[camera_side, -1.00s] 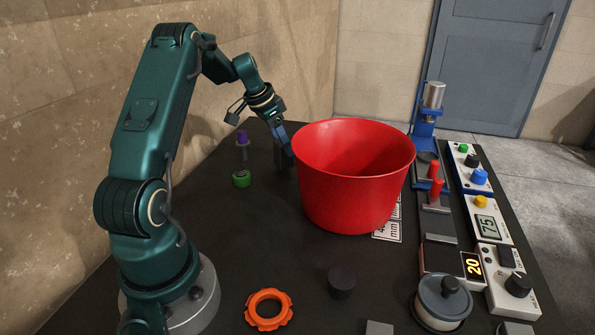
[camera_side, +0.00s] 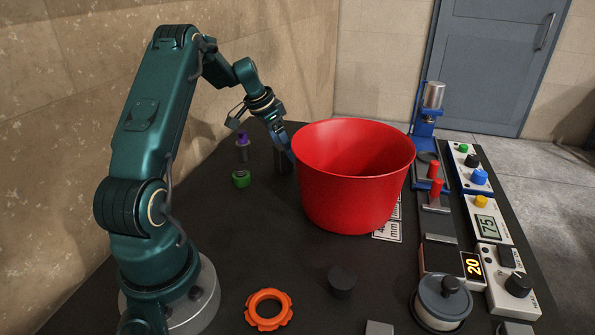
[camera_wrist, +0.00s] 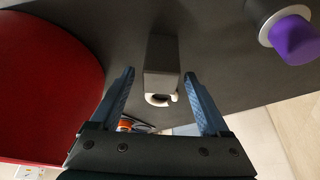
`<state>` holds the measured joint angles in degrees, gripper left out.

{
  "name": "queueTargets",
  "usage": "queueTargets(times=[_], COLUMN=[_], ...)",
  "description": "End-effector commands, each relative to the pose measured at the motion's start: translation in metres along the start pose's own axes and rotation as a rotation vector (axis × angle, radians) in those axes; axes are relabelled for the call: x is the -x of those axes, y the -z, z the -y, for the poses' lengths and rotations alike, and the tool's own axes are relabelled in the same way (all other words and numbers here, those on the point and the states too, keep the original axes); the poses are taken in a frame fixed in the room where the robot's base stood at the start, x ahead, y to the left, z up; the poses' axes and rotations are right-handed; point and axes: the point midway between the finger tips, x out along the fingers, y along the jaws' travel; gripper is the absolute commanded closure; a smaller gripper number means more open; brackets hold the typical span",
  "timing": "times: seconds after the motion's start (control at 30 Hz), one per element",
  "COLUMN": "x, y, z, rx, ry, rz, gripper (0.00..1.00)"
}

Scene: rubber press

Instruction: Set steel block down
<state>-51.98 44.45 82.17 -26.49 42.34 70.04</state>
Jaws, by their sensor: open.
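The steel block (camera_side: 283,162) is a dark grey upright bar on the black table, just left of the red bucket in the side view. My gripper (camera_side: 284,143) is at its upper part, and the block's lower end shows below the fingers. In the wrist view the block (camera_wrist: 161,58) lies between the two blue fingers of my gripper (camera_wrist: 158,75). The fingers are open with a visible gap on each side of the block. A pale curled shape shows at the block's near end.
The large red bucket (camera_side: 355,190) stands close on the right of my gripper. A purple-topped post (camera_side: 242,140) and a green piece (camera_side: 241,179) stand to the left. An orange ring (camera_side: 268,309) lies in front. The blue press (camera_side: 426,125) is at the back right.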

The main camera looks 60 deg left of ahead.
Motion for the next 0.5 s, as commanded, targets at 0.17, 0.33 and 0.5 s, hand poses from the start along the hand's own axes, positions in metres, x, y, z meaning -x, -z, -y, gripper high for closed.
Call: queueTargets(times=[0.17,0.33,0.5], x=[0.025,0.063,0.095], y=[0.001,0.001,0.001], z=[0.002,0.002,0.001], rx=[0.001,0.001,0.000], ry=[0.006,0.007,0.007], rz=[-0.004,-0.005,-0.003], gripper=[0.20,0.20,0.20])
